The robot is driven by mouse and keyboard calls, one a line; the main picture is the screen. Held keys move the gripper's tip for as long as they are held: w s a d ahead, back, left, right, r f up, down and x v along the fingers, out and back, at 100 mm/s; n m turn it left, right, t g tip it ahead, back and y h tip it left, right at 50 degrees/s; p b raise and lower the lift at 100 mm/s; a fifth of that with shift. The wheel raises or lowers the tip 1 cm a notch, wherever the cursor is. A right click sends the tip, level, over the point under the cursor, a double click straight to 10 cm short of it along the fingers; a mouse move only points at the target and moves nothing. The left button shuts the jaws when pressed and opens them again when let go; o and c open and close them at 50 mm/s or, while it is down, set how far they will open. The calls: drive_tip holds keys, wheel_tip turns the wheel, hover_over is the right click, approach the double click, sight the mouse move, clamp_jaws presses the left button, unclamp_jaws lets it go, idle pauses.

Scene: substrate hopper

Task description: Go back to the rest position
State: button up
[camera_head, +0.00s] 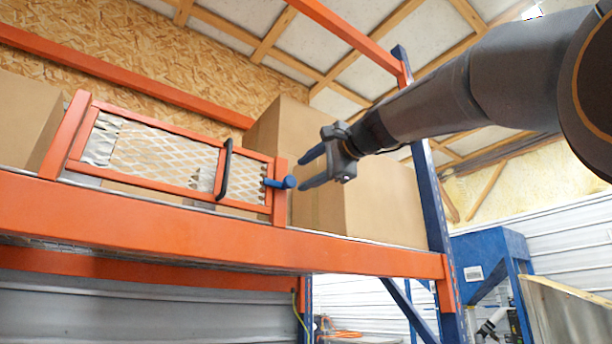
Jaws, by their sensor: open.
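My gripper (318,168) is open and empty in the head view. My dark arm reaches in from the upper right, and the gripper points left. A gate with an orange frame and wire mesh (160,152) stands on the shelf to the left of the gripper. It has a black handle (225,168) and a blue latch knob (281,183) at its right end. The fingers are just right of the blue knob, and they look apart from it in the picture. The exact depth gap cannot be told.
The gate stands on an orange rack beam (200,228). Cardboard boxes (385,205) sit behind the gripper and at the far left. A blue rack post (436,215) rises below my arm. A blue hopper (490,258) stands at the lower right.

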drive_tip(key=w+d+f+n+g+h, duration=0.1)
drive_tip(key=w+d+f+g+h, duration=0.15)
drive_tip(key=f, duration=1.05)
drive_tip(key=w+d+f+g+h, duration=0.15)
drive_tip(key=w+f, duration=0.25)
drive_tip(key=f, duration=0.9)
drive_tip(key=s+d+f+n+g+h, duration=0.1)
drive_tip(key=s+d+f+g, duration=0.1)
drive_tip(key=f, duration=0.9)
drive_tip(key=s+d+f+n+g+h, duration=0.1)
drive_tip(key=s+d+f+n, duration=0.1)
drive_tip(key=f, duration=0.9)
drive_tip(key=s+d+f+n+g+h, duration=0.2)
drive_tip(key=s+d+f+n+g, duration=0.1)
drive_tip(key=s+f, duration=1.1)
drive_tip(key=s+d+f+n+g+h, duration=0.2)
drive_tip(key=s+d+f+n+g, duration=0.2)
drive_tip(key=s+f, duration=1.1)
wheel_tip(320, 180, down, 4)
drive_tip(key=shift+s+d+f+g, duration=0.15)
drive_tip(key=shift+d+f+g, duration=0.1)
drive_tip(key=shift+d+g, duration=0.2)
